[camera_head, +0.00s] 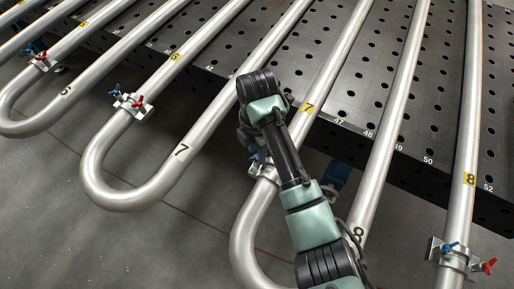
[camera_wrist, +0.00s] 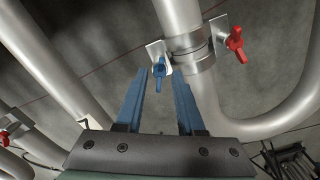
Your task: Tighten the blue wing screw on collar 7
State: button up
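Collar 7 (camera_head: 256,168) is a metal clamp on the pipe below the yellow 7 label (camera_head: 308,107); my arm partly covers it. In the wrist view a collar (camera_wrist: 193,57) with side plates fills the upper middle, its blue wing screw (camera_wrist: 159,74) on the left and its red wing screw (camera_wrist: 235,44) on the right. My gripper (camera_wrist: 160,76) is open, with one blue finger on each side of the blue wing screw, near the fingertips. Gaps show on both sides; contact cannot be told. In the head view my arm hides most of the gripper.
Neighbouring pipes carry collars with blue and red screws: collar 6 (camera_head: 131,104) to the left and collar 8 (camera_head: 449,255) to the right. A dark perforated table (camera_head: 437,130) lies behind the coils. Pipes run close on both sides of my arm.

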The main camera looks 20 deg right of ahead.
grip_shut()
